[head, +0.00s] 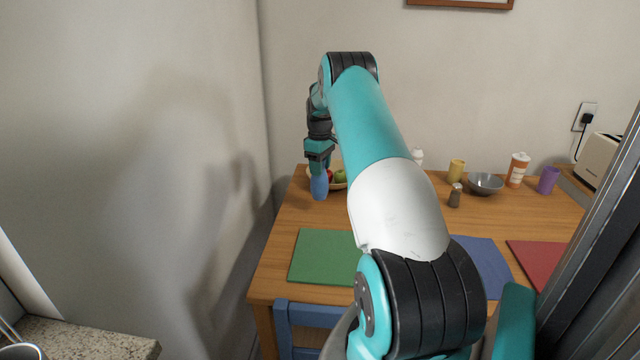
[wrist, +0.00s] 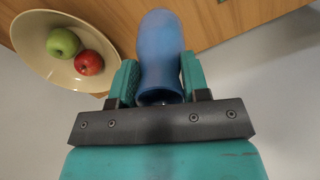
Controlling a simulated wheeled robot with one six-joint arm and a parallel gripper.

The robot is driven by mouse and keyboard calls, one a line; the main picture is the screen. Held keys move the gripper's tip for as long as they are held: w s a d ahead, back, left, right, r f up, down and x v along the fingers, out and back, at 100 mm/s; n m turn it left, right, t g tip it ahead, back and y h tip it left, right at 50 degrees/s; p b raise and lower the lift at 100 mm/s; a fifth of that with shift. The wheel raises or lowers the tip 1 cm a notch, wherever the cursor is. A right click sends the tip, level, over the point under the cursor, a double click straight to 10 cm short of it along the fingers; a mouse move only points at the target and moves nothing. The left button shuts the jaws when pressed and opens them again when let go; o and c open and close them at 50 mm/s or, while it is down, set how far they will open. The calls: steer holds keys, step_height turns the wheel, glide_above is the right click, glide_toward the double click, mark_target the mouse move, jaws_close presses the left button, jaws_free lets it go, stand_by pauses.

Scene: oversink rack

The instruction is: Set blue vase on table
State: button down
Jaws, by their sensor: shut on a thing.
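The blue vase (head: 319,187) is at the far left part of the wooden table (head: 285,215). My gripper (head: 319,160) is above it with the fingers pointing down, shut on its upper end. In the wrist view the blue vase (wrist: 160,55) is between the two teal fingers (wrist: 158,85), with its open mouth toward the gripper. The vase looks upright in the head view. I cannot tell whether its base touches the table.
A cream bowl (wrist: 35,65) with a green apple (wrist: 63,42) and a red apple (wrist: 89,62) is beside the vase. A green placemat (head: 320,256), a blue placemat (head: 485,265) and a red placemat (head: 540,260) lie nearer. A grey bowl (head: 486,184), cups and a shaker (head: 455,195) stand farther right.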

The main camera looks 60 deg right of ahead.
mark_target(320, 183)
steer(key=shift+f+p, duration=0.3)
steer(key=shift+f, duration=2.7)
steer(key=shift+f, duration=0.15)
steer(key=c, duration=0.6)
jaws_free()
